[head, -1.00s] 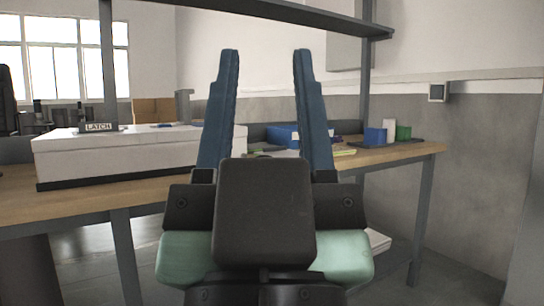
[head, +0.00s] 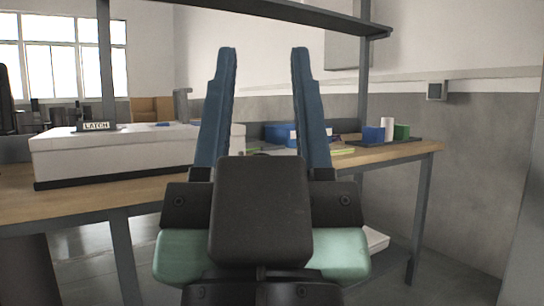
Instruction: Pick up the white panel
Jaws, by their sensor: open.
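A long white box-like panel (head: 115,157) with a dark lower edge lies on the wooden workbench (head: 95,200) at the left. A small dark block with a "LATCH" label (head: 97,126) stands on its top. My gripper (head: 263,50) is in the middle of the head view, in front of the bench. The fingers hide part of the bench top and the panel's right end. I cannot tell whether this white piece is the task's panel.
A blue box (head: 281,133) sits behind my fingers on the bench. Blue, white and green pieces (head: 387,130) stand on a dark tray at the right end. Grey posts (head: 364,65) carry a shelf above. A white item (head: 376,240) lies low beneath the bench.

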